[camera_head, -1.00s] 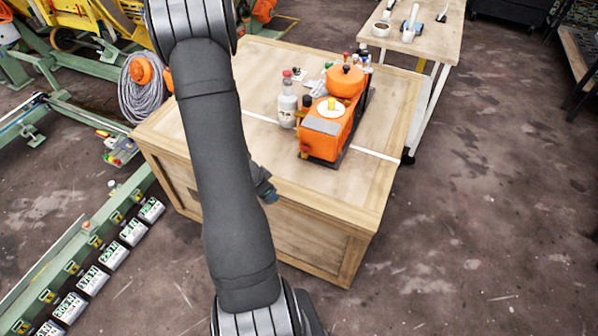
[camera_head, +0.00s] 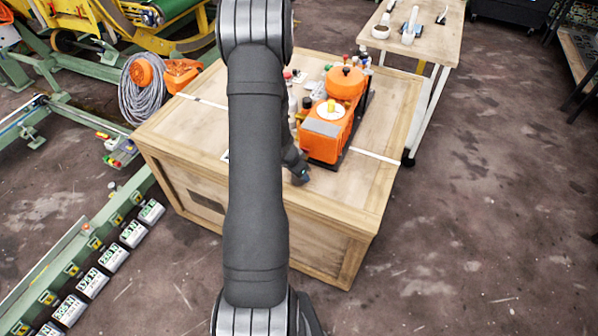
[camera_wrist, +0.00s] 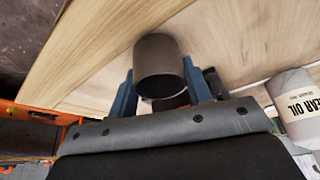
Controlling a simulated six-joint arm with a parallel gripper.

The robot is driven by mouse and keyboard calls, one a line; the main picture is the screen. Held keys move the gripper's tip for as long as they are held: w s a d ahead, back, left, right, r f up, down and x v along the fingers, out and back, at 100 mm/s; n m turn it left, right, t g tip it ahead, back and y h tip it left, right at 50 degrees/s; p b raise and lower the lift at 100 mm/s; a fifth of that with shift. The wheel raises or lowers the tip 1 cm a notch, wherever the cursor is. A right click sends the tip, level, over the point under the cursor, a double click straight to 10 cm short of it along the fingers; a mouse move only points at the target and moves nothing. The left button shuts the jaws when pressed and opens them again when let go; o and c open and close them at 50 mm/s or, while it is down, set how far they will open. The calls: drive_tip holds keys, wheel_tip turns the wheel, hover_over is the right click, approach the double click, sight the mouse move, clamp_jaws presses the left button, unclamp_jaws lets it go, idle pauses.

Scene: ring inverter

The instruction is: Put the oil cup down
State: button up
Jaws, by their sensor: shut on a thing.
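In the wrist view my gripper (camera_wrist: 158,92) is shut on the oil cup (camera_wrist: 157,58), a dark grey cylinder between its two blue fingers. The cup is over or near the pale wooden crate top; whether it touches the wood I cannot tell.
The orange machine (camera_head: 322,140) stands on the crate, right of my arm. A white gear oil bottle (camera_wrist: 296,105) is close on the right in the wrist view. Several small bottles stand behind the machine. A side table (camera_head: 440,40) stands behind at the right. The crate's front right top is clear.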

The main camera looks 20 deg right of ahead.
drive_tip(key=shift+f, duration=0.15)
drive_tip(key=o, duration=1.1)
drive_tip(key=v, duration=1.2)
drive_tip(key=x, duration=1.2)
